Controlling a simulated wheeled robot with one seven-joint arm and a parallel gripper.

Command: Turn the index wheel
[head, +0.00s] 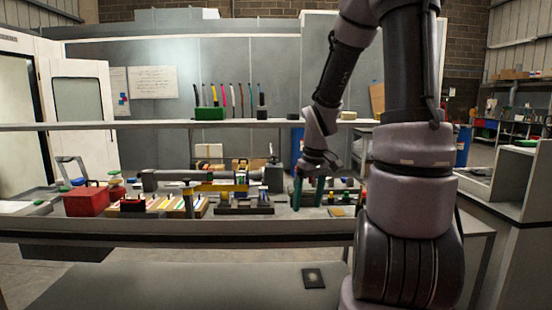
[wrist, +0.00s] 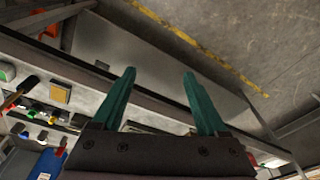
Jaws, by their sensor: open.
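My gripper (head: 308,205) is open and empty, with its two teal fingers pointing down over the right part of the workbench (head: 190,226). In the wrist view the two fingers (wrist: 159,74) stand well apart with nothing between them. I cannot make out the index wheel for certain. A long grey bar fixture (head: 205,175) with dark end blocks lies along the back of the bench, left of my gripper. Its dark right end block (head: 273,178) is close to the left finger, seemingly apart from it.
A red box (head: 87,201) sits at the bench's left, with trays of coloured parts (head: 178,206) in the middle. A shelf (head: 240,124) runs above the bench, holding a green holder (head: 210,113). The wrist view shows small coloured buttons (wrist: 60,93) at left and floor (wrist: 220,35) beyond.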

